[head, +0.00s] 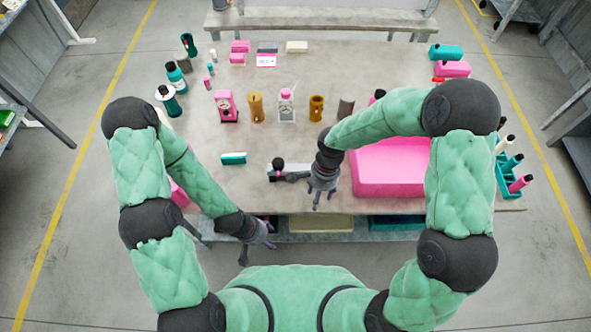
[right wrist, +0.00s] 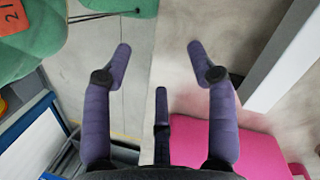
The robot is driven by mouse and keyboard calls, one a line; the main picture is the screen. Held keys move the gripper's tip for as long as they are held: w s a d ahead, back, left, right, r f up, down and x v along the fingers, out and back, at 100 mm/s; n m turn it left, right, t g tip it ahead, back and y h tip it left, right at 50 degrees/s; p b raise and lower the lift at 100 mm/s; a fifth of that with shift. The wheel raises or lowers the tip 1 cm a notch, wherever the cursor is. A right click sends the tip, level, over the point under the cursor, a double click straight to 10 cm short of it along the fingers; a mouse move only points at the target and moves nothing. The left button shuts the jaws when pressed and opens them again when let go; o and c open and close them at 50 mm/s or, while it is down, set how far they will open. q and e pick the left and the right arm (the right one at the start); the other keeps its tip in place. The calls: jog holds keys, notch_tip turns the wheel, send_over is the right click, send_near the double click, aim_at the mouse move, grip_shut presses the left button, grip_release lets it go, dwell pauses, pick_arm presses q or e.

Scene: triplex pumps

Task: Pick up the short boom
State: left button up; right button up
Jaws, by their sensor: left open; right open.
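A small grey bar-like piece with a dark round knob and a teal end (head: 292,176) lies near the table's front edge in the head view. It may be the short boom, but it is too small to be sure. My right gripper (head: 322,192) is just to its right, fingers pointing down. In the right wrist view the right gripper (right wrist: 160,60) has its purple fingers spread, with nothing between them. The boom cannot be made out there. My left gripper (head: 262,236) is open and low, at the table's front edge, left of the piece.
The grey table (head: 220,190) holds a large pink box (head: 390,172) right of my right gripper and a small teal block (head: 233,158) to the left. A row of pink and brown upright parts (head: 256,106) stands farther back. A teal holder (head: 508,178) is at the right edge.

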aim_at(309, 169)
jog(key=w+a+r+m+t+h, duration=0.1)
jog(key=w+a+r+m+t, duration=0.1)
jog(key=w+r+m, duration=0.7)
jog(key=shift+n, duration=0.4)
jog(key=f, duration=0.2)
jog(key=w+f, duration=0.1)
jog(key=f, duration=0.5)
jog(key=shift+w+d, duration=0.1)
jog(key=shift+w, duration=0.2)
jog(key=shift+w+a+f, duration=0.1)
jog(key=shift+a+f, duration=0.1)
jog(key=shift+f, duration=1.2)
jog(key=shift+a+f, duration=0.2)
jog(key=shift+f, duration=1.15)
grip_shut()
